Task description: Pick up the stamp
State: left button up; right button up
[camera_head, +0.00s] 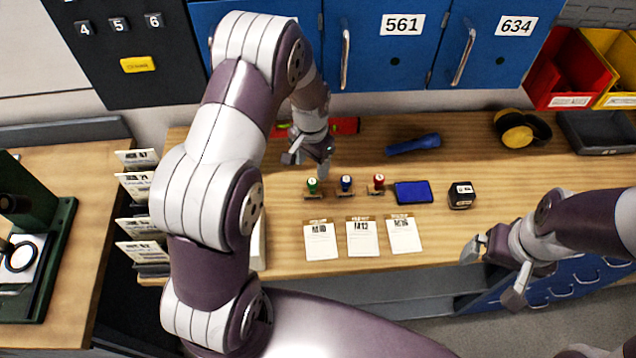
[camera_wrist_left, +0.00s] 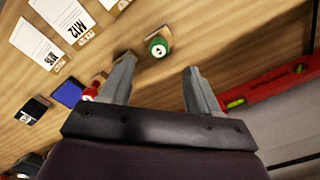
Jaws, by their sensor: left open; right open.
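Three stamps stand in a row on the wooden bench: one with a green top (camera_head: 313,186), one with a blue top (camera_head: 346,183) and one with a red top (camera_head: 378,181). My left gripper (camera_head: 308,163) is open and empty, just behind and above the green stamp. In the left wrist view the green stamp (camera_wrist_left: 158,47) shows just beyond the fingertips, between the two fingers (camera_wrist_left: 160,65). The red stamp (camera_wrist_left: 90,94) shows beside one finger; that finger hides most of the blue one. My right gripper (camera_head: 492,275) is open and empty off the bench's front edge.
A blue ink pad (camera_head: 413,192) and a small black box (camera_head: 461,195) stand right of the stamps. Three cards (camera_head: 362,239) lie in front. A red level (camera_head: 345,126), a blue flashlight (camera_head: 413,144) and yellow ear muffs (camera_head: 521,130) lie at the back.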

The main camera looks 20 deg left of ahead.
aim_at(312, 181)
pick_arm(q)
notch_tip(312, 181, down, 8)
jog(key=p, duration=0.3)
jog(key=shift+s+d, duration=0.1)
jog(key=shift+f, duration=0.25)
jog(key=c, duration=1)
grip_shut()
jog(key=shift+r, duration=0.15)
jog(key=shift+r, duration=0.2)
jog(key=r+b, duration=0.1)
jog(key=r, duration=0.1)
jog(key=d+r+b, duration=0.1)
jog(key=shift+s+r+b, duration=0.25)
jog(key=shift+r+b, duration=0.05)
jog(key=shift+r, duration=0.1)
jog(key=s+d+r+b, duration=0.3)
jog(key=s+d+r, duration=0.3)
jog(key=d, duration=0.2)
jog(key=shift+s+r, duration=0.35)
